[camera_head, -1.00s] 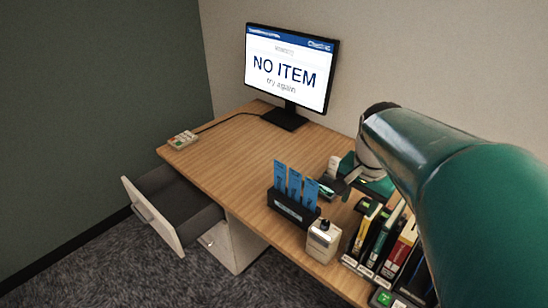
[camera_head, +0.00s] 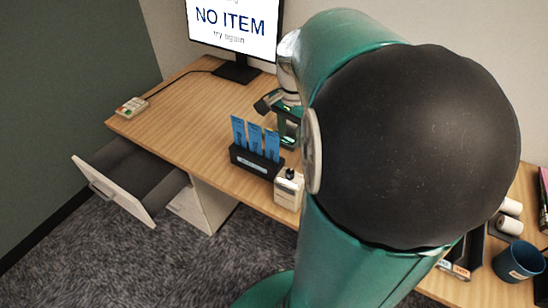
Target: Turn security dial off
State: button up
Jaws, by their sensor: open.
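A small cream box (camera_head: 287,194) with a black knob (camera_head: 290,174) on top stands near the front edge of the desk, just left of my arm. It looks like the security dial; its markings are too small to read. My gripper (camera_head: 272,110) is over the desk behind the box, apart from it, and partly hidden by my own arm. It is open, and I see nothing held in it.
A black holder (camera_head: 254,160) with blue cards stands left of the box. A monitor (camera_head: 235,25) reads "NO ITEM try again". A button box (camera_head: 131,107) sits at the desk's left corner. An open drawer (camera_head: 115,190) juts out. A blue mug (camera_head: 518,262) stands at right.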

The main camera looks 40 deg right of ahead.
aim_at(290, 171)
notch_tip(290, 171, down, 14)
jog(key=shift+s+r, duration=0.1)
jog(key=shift+r, duration=0.05)
dwell(0.3)
jog(key=c, duration=1)
